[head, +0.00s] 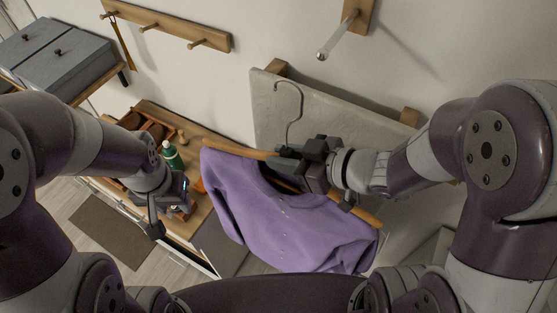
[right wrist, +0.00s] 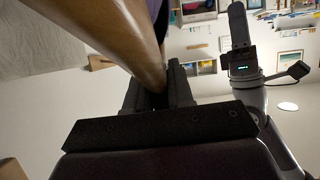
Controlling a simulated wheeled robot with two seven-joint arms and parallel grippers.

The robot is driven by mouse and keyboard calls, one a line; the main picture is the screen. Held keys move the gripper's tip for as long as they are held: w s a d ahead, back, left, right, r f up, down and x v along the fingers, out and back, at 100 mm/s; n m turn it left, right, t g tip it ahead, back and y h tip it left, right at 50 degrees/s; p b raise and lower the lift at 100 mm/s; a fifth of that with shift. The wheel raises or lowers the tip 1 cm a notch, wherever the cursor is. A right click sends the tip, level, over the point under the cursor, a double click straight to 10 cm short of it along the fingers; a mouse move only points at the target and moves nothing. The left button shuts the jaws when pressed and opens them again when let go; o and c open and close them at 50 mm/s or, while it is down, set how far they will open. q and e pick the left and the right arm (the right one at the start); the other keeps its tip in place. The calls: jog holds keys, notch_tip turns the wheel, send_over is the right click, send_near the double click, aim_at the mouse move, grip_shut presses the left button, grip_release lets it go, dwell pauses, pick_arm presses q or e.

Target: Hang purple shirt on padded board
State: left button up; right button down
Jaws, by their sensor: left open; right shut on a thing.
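The purple shirt (head: 285,225) hangs on a wooden hanger (head: 228,150) with a metal hook (head: 289,100) pointing up. My right gripper (head: 290,153) is shut on the hanger near the base of the hook. In the right wrist view the wooden hanger (right wrist: 130,45) runs between the fingers (right wrist: 158,88). The grey padded board (head: 268,120) leans at the wall behind the hanger, with wooden blocks at its top edge; the hanger and my right arm cover part of it. My left gripper (head: 170,210) is open and empty, left of the shirt above the wooden cabinet.
A wooden cabinet (head: 205,218) at left holds a green bottle (head: 172,157) and a brown crate (head: 130,122). A peg rail (head: 170,27) and a single wall peg (head: 338,38) are on the wall above. A grey drawer unit (head: 65,60) stands far left.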

jog(key=shift+w+d+r+p, duration=0.2)
jog(key=shift+w+d+p, duration=0.3)
jog(key=shift+w, duration=0.35)
jog(key=w+d, duration=0.2)
jog(key=w, duration=0.2)
jog(key=w+d, duration=0.3)
jog(key=w, duration=0.1)
jog(key=w+d+p, duration=0.1)
jog(key=w+d, duration=0.2)
jog(key=w, duration=0.1)
jog(key=shift+d+f, duration=0.15)
jog(key=shift+w+d+f, duration=0.1)
jog(key=shift+w+d, duration=0.05)
jog(key=shift+w, duration=0.15)
jog(key=shift+f+b, duration=0.3)
jog(key=shift+f, duration=0.65)
jog(key=shift+s, duration=0.1)
